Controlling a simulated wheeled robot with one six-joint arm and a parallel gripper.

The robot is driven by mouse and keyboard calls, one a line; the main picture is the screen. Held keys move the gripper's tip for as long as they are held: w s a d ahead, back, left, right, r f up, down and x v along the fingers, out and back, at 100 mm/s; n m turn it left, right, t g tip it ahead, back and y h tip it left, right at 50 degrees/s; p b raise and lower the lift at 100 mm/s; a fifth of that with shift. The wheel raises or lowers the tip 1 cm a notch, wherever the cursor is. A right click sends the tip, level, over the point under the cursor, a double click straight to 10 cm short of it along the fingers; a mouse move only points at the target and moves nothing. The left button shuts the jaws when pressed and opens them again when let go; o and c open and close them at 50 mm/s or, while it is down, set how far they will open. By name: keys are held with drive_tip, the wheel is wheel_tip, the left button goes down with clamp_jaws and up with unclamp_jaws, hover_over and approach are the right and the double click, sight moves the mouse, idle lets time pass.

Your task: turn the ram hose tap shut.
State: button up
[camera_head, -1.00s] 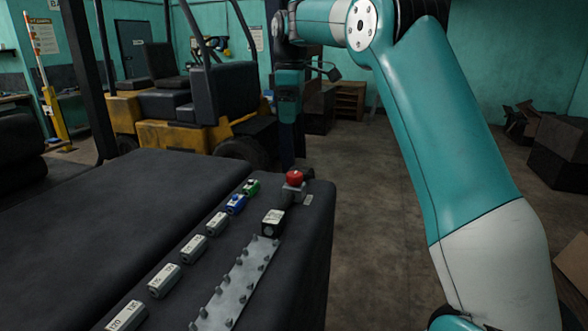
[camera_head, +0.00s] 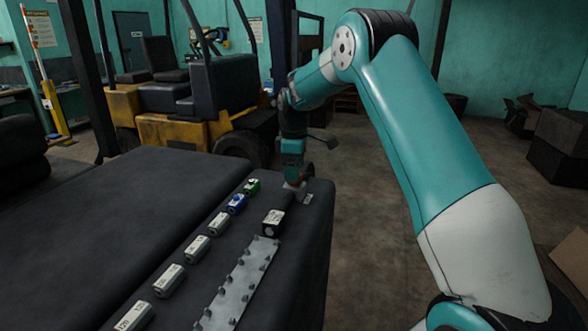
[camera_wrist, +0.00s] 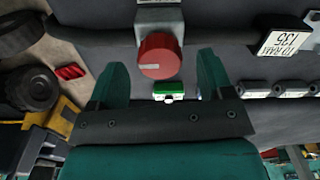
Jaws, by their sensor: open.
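The ram hose tap has a round red knob (camera_wrist: 158,54) with a pale line on its face, on a grey metal body (camera_wrist: 160,20) set in a dark hose. The pale line runs roughly across the picture in the wrist view. My gripper (camera_wrist: 161,70) is open, with one finger on each side of the knob and visible gaps between. I cannot tell how deep the fingers reach beside it. In the head view my gripper (camera_head: 293,172) points down over the tap and hides most of it; only a little red (camera_head: 294,184) shows.
A black block with a white "TO RAM" label (camera_wrist: 284,40) sits on the hose line. Green (camera_head: 252,186), blue (camera_head: 237,203) and several grey tagged blocks line the dark bench top (camera_head: 130,210), beside a studded metal strip (camera_head: 238,283). A yellow forklift (camera_head: 180,130) stands behind.

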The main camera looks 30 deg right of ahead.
drive_tip(key=shift+f, duration=0.8)
drive_tip(key=c, duration=0.9)
